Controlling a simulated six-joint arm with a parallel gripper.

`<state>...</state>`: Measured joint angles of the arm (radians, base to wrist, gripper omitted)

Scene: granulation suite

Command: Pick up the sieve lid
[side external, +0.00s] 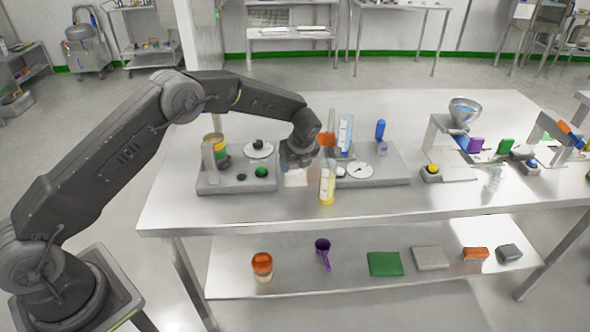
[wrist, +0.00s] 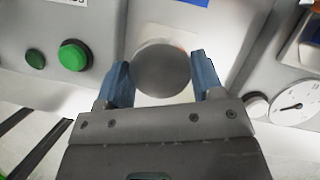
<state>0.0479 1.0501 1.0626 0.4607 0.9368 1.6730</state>
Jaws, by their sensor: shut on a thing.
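My gripper (side external: 298,164) is low over the steel table, in the gap between the two grey equipment blocks. In the wrist view, its blue fingers (wrist: 160,68) are closed at both sides of a plain grey round piece, which I take to be the sieve lid (wrist: 162,70). In the side view my gripper hides the lid, and a pale block (side external: 296,178) shows just under the gripper.
The left block (side external: 210,187) has green buttons (side external: 261,172) and a white disc with a black knob (side external: 258,149). The right block (side external: 395,178) carries a dial (side external: 359,170). A tall clear cylinder with yellow (side external: 327,185) stands close right of my gripper. The front table strip is clear.

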